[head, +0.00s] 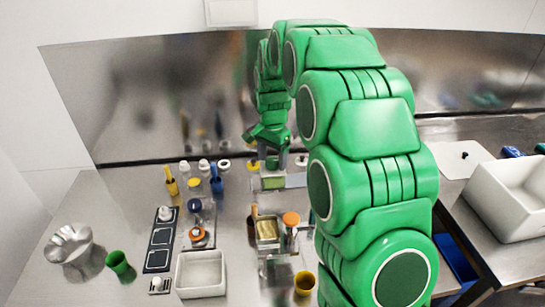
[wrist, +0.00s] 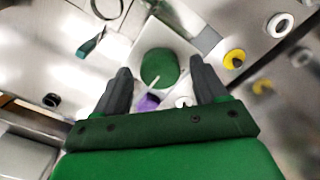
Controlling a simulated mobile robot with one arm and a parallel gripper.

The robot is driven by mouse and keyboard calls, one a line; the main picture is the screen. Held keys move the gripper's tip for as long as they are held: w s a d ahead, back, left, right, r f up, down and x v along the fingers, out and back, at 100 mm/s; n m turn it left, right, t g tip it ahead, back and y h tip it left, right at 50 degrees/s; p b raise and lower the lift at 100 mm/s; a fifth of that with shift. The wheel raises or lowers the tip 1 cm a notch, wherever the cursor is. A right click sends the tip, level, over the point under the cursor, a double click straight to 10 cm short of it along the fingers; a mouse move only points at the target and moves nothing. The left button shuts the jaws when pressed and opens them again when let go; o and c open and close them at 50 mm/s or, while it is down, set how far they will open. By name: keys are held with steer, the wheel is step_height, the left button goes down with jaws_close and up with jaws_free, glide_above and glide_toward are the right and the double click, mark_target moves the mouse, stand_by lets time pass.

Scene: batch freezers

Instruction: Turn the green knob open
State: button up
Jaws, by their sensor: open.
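The green knob (wrist: 158,67) is a round dark green cap on a pale plate in the wrist view. A thin whitish bar lies across its lower right edge. My gripper (wrist: 160,75) has its two dark fingers apart, one on each side of the knob. I cannot tell whether the fingers touch it. In the head view my gripper (head: 272,161) points down near the back of the steel counter, and the knob cannot be made out clearly there.
A purple piece (wrist: 148,102) is just below the knob in the wrist view. A yellow ring (wrist: 235,57) and a white ring (wrist: 280,25) are to the right. In the head view, an orange knob (head: 291,218), white tub (head: 201,273) and green cup (head: 118,261) stand nearer.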

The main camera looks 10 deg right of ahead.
steer(key=c, duration=1.1)
steer(key=shift+o, duration=0.2)
steer(key=shift+n, duration=0.4)
steer(key=n, duration=0.3)
steer(key=shift+n, duration=0.3)
steer(key=n, duration=0.4)
steer(key=shift+n, duration=0.3)
steer(key=n, duration=0.4)
steer(key=shift+n, duration=2.4)
